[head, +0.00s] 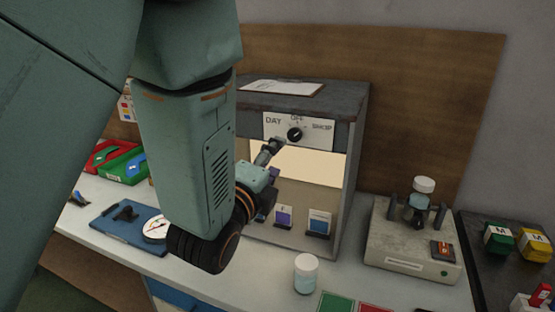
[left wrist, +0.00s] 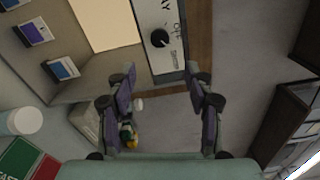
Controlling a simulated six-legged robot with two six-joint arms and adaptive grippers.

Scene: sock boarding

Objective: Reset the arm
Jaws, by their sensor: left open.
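My left arm reaches in from the left in the head view, and its gripper (head: 268,152) is in front of the light box, just below and left of the dial. The black dial (head: 294,134) sits on a white panel marked DAY and OFF; it also shows in the left wrist view (left wrist: 159,38), beyond the fingertips. In the wrist view, the two fingers of my left gripper (left wrist: 160,82) are spread wide with nothing between them. My forearm hides part of the box's left side. The right gripper is not in view.
The grey light box (head: 350,150) has a lit opening with small cards below. A white-capped jar (head: 306,273) stands in front. A beige device (head: 412,245) holding a bottle is to the right.

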